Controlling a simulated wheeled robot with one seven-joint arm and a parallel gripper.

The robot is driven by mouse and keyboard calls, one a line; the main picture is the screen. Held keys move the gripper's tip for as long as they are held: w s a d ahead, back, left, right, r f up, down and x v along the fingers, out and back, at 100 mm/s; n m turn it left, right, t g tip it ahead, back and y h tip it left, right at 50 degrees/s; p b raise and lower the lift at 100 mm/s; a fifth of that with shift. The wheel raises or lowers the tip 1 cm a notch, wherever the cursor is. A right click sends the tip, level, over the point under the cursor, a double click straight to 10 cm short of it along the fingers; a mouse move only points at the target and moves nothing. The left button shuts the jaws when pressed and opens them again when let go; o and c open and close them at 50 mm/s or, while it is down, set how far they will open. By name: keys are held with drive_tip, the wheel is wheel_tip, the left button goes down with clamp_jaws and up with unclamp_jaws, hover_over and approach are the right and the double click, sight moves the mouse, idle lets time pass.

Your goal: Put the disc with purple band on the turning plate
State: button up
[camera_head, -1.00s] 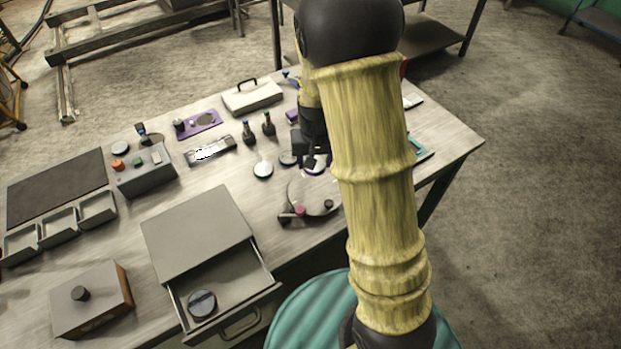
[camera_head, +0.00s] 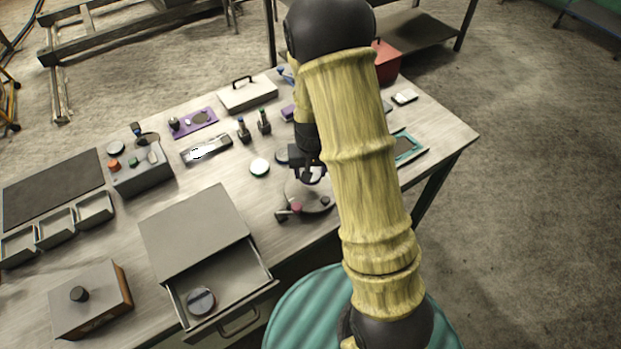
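The turning plate (camera_head: 318,204) is a round grey plate near the table's front edge, with a red knob (camera_head: 296,208) at its front. My gripper (camera_head: 309,179) points down over the back part of the plate. Its fingers are small and dark here, and I cannot tell whether they are open or shut on something. I cannot make out the disc with purple band; the gripper or my arm may hide it. A pale disc with a green band (camera_head: 260,167) lies to the left, and a dark disc (camera_head: 282,157) lies behind the plate.
An open drawer (camera_head: 238,278) with a round dark object (camera_head: 201,301) is at the front. A grey control box (camera_head: 143,172), two small dark bottles (camera_head: 264,123) and a lidded case (camera_head: 248,94) stand left and behind. My arm covers part of the table's right side.

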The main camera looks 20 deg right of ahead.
drive_tip(key=shift+f, duration=0.1)
drive_tip(key=shift+f, duration=2)
drive_tip(key=o, duration=1.2)
drive_tip(key=shift+f, duration=0.1)
drive_tip(key=r, duration=0.4)
drive_tip(key=s+r, duration=0.1)
drive_tip(key=r, duration=0.7)
drive_tip(key=shift+s+a+r, duration=0.1)
drive_tip(key=shift+s+a, duration=0.05)
drive_tip(key=shift+s, duration=0.05)
